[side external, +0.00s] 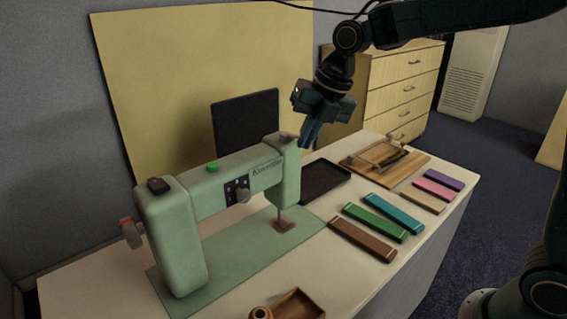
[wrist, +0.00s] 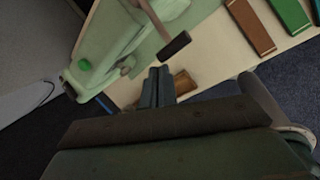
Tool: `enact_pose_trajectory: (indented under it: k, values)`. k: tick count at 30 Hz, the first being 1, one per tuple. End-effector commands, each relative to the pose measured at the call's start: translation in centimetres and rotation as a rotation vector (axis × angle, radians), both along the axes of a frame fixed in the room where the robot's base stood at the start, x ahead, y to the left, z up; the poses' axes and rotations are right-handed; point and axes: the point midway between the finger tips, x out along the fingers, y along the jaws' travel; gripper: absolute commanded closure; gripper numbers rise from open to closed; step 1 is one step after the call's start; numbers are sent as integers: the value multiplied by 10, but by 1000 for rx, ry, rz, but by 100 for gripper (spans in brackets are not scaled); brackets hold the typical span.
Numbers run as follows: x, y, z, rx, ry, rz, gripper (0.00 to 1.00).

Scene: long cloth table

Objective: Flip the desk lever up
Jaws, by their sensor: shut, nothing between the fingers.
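A pale green sewing machine (side external: 225,190) stands on the table; its body also shows in the wrist view (wrist: 110,40). In the wrist view a lever (wrist: 174,46) has a pale rod and a dark brown bar handle. A small brownish piece (side external: 287,136) on top of the machine head in the side view seems to be this lever; its tilt is hard to tell. My gripper (side external: 307,142) is shut and empty, pointing down beside the machine head. In the wrist view its fingertips (wrist: 158,70) lie just below the handle, apparently apart from it.
Brown, green and teal bars (side external: 375,222) lie right of the machine. A dark tray (side external: 322,181) and a wooden board (side external: 412,170) with a frame stand behind. A small wooden tray (side external: 298,303) is at the front. A dark screen (side external: 247,122) stands behind the machine.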

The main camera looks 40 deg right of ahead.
Motion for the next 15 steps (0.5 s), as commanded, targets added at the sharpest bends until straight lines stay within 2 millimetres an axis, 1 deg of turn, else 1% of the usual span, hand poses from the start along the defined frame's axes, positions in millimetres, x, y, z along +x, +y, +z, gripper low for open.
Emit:
enact_pose_trajectory:
  k: [8, 15]
  values:
    - [11, -1, 15, 0, -10, -5, 100]
    - [25, -3, 32, 0, -9, -9, 100]
